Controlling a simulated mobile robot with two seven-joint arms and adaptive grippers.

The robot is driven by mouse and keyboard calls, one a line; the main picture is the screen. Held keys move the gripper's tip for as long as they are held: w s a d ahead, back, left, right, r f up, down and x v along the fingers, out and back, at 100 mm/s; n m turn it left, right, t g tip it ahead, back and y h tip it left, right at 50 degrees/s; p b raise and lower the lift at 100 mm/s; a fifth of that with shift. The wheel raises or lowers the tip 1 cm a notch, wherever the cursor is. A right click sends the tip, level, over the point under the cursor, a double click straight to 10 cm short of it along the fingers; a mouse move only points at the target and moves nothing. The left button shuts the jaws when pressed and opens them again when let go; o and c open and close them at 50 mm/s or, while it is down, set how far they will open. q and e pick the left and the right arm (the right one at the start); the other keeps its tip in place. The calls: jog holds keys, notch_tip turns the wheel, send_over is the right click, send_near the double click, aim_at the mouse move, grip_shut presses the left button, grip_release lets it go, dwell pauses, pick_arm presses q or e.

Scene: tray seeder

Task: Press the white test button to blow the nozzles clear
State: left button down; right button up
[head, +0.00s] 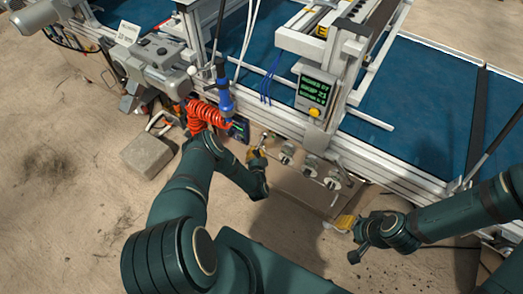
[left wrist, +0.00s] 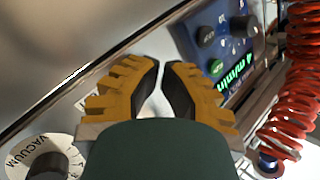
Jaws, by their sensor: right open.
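I cannot make out the white test button in either view. A dark panel (head: 239,129) with a small lit display sits on the machine's front rail; in the left wrist view the blue panel (left wrist: 207,22) shows black knobs, a green button (left wrist: 216,67) and a green readout. My left gripper (head: 257,154) is just below and right of this panel; in the left wrist view its yellow fingers (left wrist: 162,68) nearly meet at the tips, with nothing between them. My right gripper (head: 345,222) is open near the floor at the lower right, away from the panel.
An orange coiled hose (head: 203,114) hangs left of the panel. Several valve dials (head: 310,168) line the rail to the right; a VACUUM dial (left wrist: 42,160) is close to my left fingers. A control box (head: 314,92) with a yellow button stands above the rail. A grey block (head: 146,155) lies on the floor.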

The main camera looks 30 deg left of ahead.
dwell(0.5)
pick_arm(q)
jog(key=shift+s+p, duration=0.5)
jog(key=shift+s, duration=0.45)
jog(key=s, duration=0.1)
jog(key=s+p, duration=0.1)
jog(key=s, duration=0.1)
jog(key=s+p, duration=0.1)
jog(key=shift+s+a, duration=0.25)
jog(key=shift+s, duration=0.15)
dwell(0.4)
